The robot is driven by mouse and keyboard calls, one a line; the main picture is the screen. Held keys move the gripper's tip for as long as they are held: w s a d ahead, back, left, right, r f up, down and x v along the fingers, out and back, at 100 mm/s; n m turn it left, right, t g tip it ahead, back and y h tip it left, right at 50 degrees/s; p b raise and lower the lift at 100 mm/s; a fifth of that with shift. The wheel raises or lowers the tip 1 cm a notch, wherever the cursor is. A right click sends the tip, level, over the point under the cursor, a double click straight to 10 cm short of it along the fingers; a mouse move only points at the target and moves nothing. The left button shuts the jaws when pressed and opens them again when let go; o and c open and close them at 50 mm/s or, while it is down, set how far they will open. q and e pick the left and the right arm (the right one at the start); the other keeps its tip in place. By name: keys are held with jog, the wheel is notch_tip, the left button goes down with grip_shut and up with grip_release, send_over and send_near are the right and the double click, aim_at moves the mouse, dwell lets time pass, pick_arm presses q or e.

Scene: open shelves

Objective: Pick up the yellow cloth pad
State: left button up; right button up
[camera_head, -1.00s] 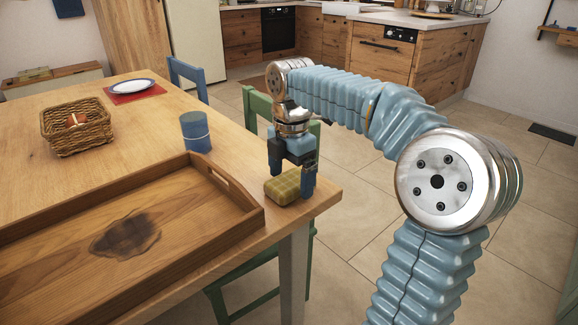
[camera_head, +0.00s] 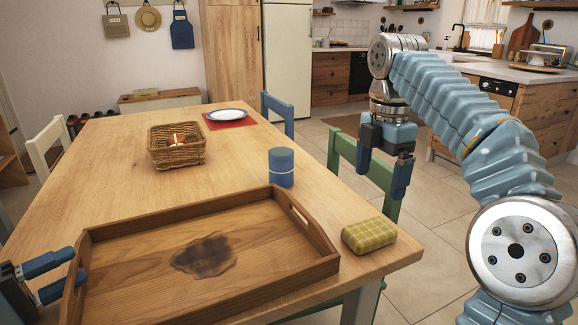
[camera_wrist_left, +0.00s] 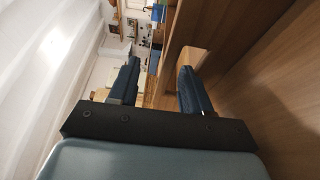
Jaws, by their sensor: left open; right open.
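The yellow checked cloth pad (camera_head: 369,236) lies flat on the wooden table (camera_head: 350,300), near its front right corner and just right of the tray. Nothing holds it. My right gripper (camera_head: 381,183) is open and empty, pointing down, above and slightly right of the pad, clear of it. My left gripper (camera_head: 75,267) is open at the left edge of the head view, beside the tray's left end; I cannot tell whether it touches the tray. Its two blue fingers show apart in the left wrist view (camera_wrist_left: 158,78). The pad is not recognisable there.
A wooden tray (camera_head: 318,240) with a dark stain fills the table's front. A blue canister (camera_head: 281,167) stands behind it. A wicker basket (camera_head: 178,158) and a plate (camera_head: 229,115) on a red mat are farther back. A green chair (camera_head: 344,150) stands at the right edge.

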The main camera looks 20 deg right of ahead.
aim_at(371, 229)
jog(key=shift+o, duration=0.3)
jog(key=shift+f, duration=0.2)
notch_tip(371, 229, down, 12)
jog(key=shift+f, duration=0.15)
jog(key=shift+c, duration=0.3)
jog(key=c, duration=1)
jog(key=shift+c, duration=0.2)
notch_tip(371, 229, up, 10)
